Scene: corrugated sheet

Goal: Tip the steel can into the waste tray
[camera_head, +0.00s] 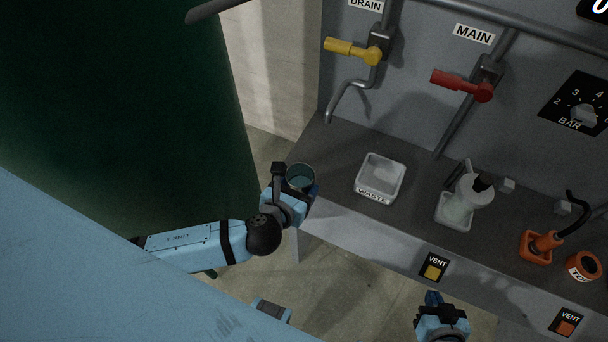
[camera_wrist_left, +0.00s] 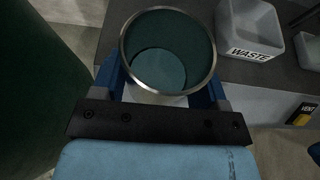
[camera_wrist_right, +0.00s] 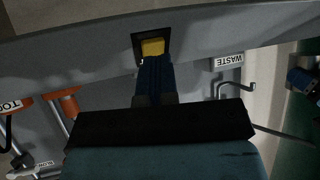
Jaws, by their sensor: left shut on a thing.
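The steel can (camera_head: 300,176) is held upright in my left gripper (camera_head: 298,190), near the left front corner of the bench. In the left wrist view the can (camera_wrist_left: 168,12) sits between the blue fingers, with a teal liquid-like surface inside. The white waste tray (camera_head: 366,184), labelled WASTE, stands on the bench to the right of the can, apart from it. It also shows in the left wrist view (camera_wrist_left: 276,47). My right gripper (camera_head: 434,300) is in front of the bench, below the yellow vent button (camera_head: 433,271). Its fingers look close together in the right wrist view (camera_wrist_right: 153,75), with nothing seen between them.
A white tray with a bottle (camera_head: 468,195) stands right of the waste tray. Further right are an orange holder (camera_head: 538,246) and an orange roll (camera_head: 583,266). Yellow (camera_head: 352,49) and red (camera_head: 462,85) valve handles stick out from the panel. A dark green column (camera_head: 130,110) stands left.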

